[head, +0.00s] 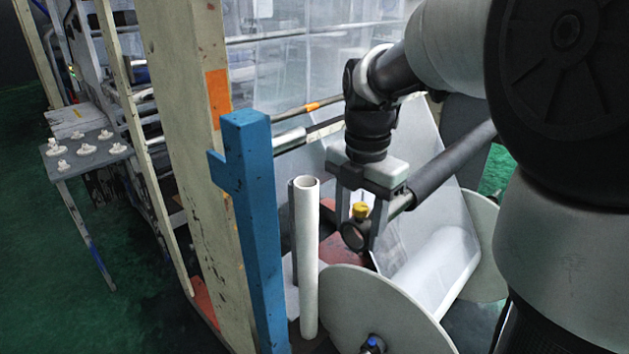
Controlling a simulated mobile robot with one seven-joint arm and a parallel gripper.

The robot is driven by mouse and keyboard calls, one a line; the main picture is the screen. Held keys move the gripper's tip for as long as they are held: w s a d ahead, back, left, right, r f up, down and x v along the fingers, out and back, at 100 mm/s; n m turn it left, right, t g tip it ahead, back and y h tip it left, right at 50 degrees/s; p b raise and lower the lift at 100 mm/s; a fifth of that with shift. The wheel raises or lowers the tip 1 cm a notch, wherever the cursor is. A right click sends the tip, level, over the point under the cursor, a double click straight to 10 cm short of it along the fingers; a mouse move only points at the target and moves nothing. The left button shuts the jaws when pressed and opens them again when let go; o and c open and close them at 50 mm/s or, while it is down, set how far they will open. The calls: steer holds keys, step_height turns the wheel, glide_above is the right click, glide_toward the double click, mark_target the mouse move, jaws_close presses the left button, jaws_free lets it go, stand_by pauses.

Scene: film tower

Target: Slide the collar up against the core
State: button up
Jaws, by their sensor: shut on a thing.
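The collar (352,238) is a dark ring with a yellow knob (360,210) on top, near the middle of the head view. My gripper (360,235) points down from above, with one finger on each side of the collar, and is shut on it. A pale metal shaft end (400,205) shows just right of the gripper. A dark tube (452,163), which looks like the core, continues from it up and to the right. A stretch of pale shaft shows between gripper and tube. The fingers partly hide the collar and its fit on the shaft.
A blue post (254,220) and an upright white tube (306,255) stand left of my gripper. Below is a film roll (432,265) between large pale discs (365,310). A small table (85,160) with several white parts stands far left.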

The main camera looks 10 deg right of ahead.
steer(key=shift+w+d+p, duration=0.5)
steer(key=shift+w+d, duration=0.35)
steer(key=shift+d, duration=0.3)
steer(key=shift+w+d+p, duration=0.5)
steer(key=shift+w+d, duration=0.3)
steer(key=shift+d, duration=0.4)
steer(key=shift+w+d+p, duration=0.5)
steer(key=shift+w+d, duration=0.35)
steer(key=shift+d, duration=0.3)
steer(key=w+d+p, duration=0.1)
steer(key=d, duration=0.1)
steer(key=w+d+p, duration=0.1)
steer(key=w+d, duration=0.1)
steer(key=shift+w+d+r+p, duration=0.1)
steer(key=shift+d+p, duration=0.1)
steer(key=shift+p, duration=0.1)
steer(key=shift+w+d, duration=0.15)
steer(key=shift+d, duration=0.05)
steer(key=shift+d, duration=0.1)
steer(key=shift+w+d, duration=0.2)
steer(key=shift+d, duration=0.05)
steer(key=o, duration=1.3)
steer(key=shift+w+d+f, duration=0.1)
steer(key=shift+f, duration=0.15)
steer(key=shift+o, duration=0.2)
steer(key=shift+r, duration=0.1)
